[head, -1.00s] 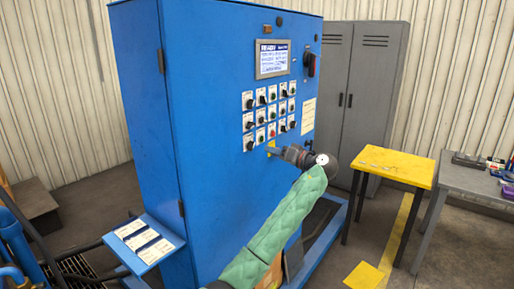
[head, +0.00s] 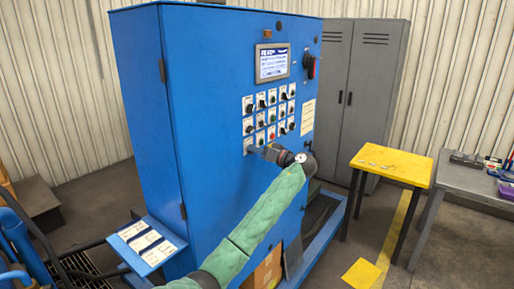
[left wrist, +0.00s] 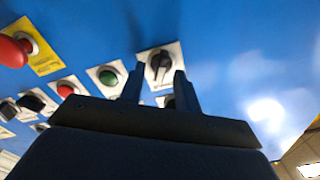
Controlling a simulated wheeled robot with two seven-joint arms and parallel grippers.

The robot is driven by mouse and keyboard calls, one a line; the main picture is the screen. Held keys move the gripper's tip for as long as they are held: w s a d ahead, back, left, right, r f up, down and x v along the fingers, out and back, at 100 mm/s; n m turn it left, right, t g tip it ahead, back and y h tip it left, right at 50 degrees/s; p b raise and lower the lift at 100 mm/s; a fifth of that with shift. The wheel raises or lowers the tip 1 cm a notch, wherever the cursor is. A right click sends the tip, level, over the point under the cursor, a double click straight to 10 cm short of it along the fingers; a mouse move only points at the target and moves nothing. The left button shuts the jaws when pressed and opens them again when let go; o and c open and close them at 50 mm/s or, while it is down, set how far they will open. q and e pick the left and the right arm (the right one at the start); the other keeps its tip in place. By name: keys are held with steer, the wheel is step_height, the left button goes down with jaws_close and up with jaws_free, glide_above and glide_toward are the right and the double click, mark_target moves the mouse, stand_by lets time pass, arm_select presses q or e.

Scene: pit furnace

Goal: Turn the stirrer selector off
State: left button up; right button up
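The control panel (head: 238,70) is the blue cabinet's front, with rows of small switches and buttons on white plates. A black selector (left wrist: 160,65) on a white plate sits between my left gripper's two fingers in the left wrist view. It appears to be the bottom-left one on the panel (head: 247,141), partly covered by the gripper in the head view. My left gripper (head: 255,149) is open, its fingertips on either side of the knob; contact cannot be told. The labels are too small to read, so I cannot confirm the stirrer name. My right gripper is out of view.
A red mushroom button (left wrist: 12,50) on a yellow plate, a red button (left wrist: 65,89) and a green button (left wrist: 108,77) are close beside the fingers. A display (head: 272,62) is above. A yellow table (head: 395,165) stands to the right.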

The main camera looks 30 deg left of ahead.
arm_select(q)
steer(key=shift+a, duration=0.3)
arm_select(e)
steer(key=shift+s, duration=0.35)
arm_select(q)
steer(key=shift+c, duration=0.2)
jaws_close()
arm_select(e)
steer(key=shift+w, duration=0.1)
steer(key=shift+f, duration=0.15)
